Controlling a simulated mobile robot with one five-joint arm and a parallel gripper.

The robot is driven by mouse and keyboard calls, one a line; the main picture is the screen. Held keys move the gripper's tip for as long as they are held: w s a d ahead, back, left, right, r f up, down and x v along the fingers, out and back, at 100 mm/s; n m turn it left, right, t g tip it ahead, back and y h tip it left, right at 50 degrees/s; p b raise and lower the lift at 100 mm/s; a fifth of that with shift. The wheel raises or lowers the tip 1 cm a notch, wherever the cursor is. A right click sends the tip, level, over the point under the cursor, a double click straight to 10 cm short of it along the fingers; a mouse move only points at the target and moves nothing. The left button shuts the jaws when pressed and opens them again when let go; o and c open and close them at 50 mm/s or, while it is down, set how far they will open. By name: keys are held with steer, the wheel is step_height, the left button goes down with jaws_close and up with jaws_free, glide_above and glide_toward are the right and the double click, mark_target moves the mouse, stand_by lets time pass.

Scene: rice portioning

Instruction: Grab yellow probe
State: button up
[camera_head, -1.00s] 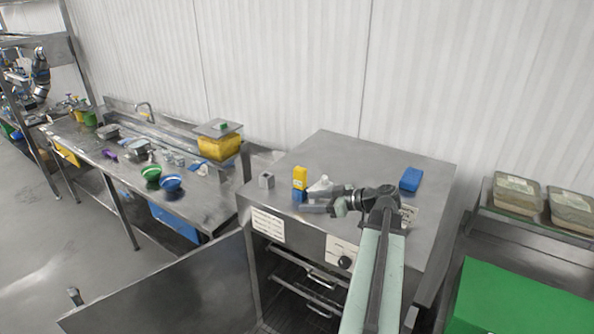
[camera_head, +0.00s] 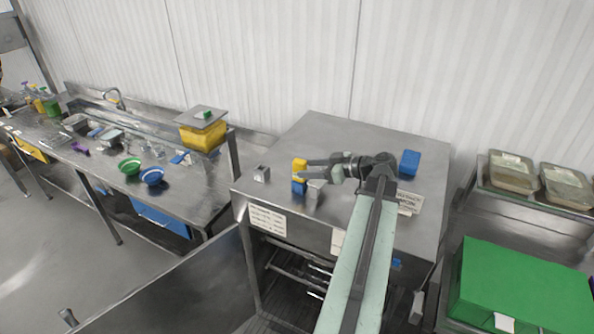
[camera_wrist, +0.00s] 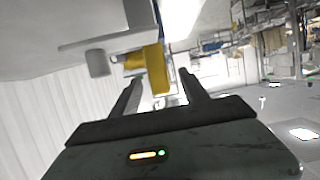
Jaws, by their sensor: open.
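The yellow probe (camera_head: 299,165) stands upright in a blue holder (camera_head: 298,187) on top of the steel oven cabinet. My gripper (camera_head: 306,169) reaches in from the right, with its fingers pointing left at the probe's height. In the wrist view the yellow probe (camera_wrist: 158,70) shows ahead, in the gap between my two spread finger tips (camera_wrist: 160,78). The fingers are open. I cannot tell whether either finger touches the probe.
A small grey block (camera_head: 262,174) stands left of the holder, and a blue block (camera_head: 410,162) lies to the right. The sink counter (camera_head: 200,190) with bowls is at left. A green box (camera_head: 520,285) and lidded trays (camera_head: 514,172) are at right.

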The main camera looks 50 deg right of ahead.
steer(key=b+x, duration=0.2)
steer(key=x, duration=0.5)
steer(key=shift+w+f, duration=0.2)
steer(key=shift+w, duration=0.05)
steer(key=shift+s+r, duration=0.1)
steer(key=shift+s, duration=0.05)
steer(key=shift+c, duration=1)
jaws_close()
